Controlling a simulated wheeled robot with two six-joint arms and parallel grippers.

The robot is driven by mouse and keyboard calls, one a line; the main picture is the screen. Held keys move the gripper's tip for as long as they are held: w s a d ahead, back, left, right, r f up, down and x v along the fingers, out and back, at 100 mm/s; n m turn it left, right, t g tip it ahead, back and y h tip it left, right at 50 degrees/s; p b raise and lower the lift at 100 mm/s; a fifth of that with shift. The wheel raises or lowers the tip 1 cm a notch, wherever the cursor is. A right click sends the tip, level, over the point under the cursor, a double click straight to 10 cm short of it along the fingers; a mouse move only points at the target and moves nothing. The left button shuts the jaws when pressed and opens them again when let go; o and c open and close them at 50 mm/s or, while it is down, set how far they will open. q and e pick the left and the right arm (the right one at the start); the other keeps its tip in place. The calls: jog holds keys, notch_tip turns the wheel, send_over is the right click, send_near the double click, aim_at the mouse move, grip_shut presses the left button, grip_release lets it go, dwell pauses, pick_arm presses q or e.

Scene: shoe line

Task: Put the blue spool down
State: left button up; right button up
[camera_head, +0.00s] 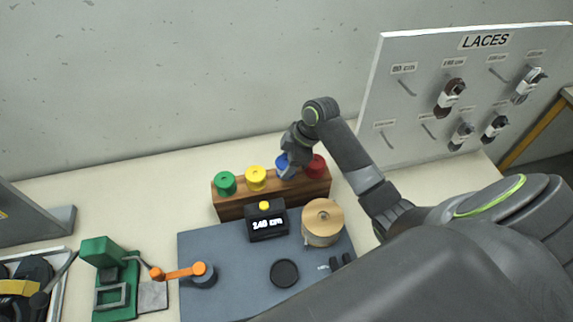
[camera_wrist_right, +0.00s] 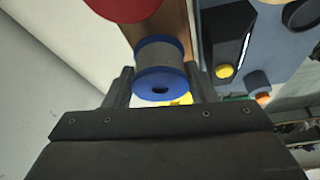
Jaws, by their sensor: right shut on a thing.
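The blue spool (camera_head: 283,161) is at the wooden rack (camera_head: 231,207), between the yellow spool (camera_head: 256,177) and the red spool (camera_head: 317,166). My right gripper (camera_head: 291,163) reaches it from the right and partly hides it. In the right wrist view the blue spool (camera_wrist_right: 160,83), with grey thread, sits between the two fingers of my right gripper (camera_wrist_right: 161,88), which is shut on it. I cannot tell whether the spool rests on the rack or is just above it. My left gripper is not in view.
A green spool (camera_head: 225,183) stands at the rack's left end. In front are a black display box (camera_head: 267,227), a tan thread roll (camera_head: 322,222) and a black disc (camera_head: 284,273) on a grey mat (camera_head: 240,290). A green press (camera_head: 103,252) stands left; a LACES board (camera_head: 400,60) stands back right.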

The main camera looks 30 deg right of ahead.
notch_tip(320, 180, down, 2)
jog(key=shift+f, duration=0.1)
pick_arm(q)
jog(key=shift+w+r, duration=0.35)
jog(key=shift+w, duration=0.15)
pick_arm(e)
jog(key=shift+f, duration=0.15)
jog(key=o, duration=1.1)
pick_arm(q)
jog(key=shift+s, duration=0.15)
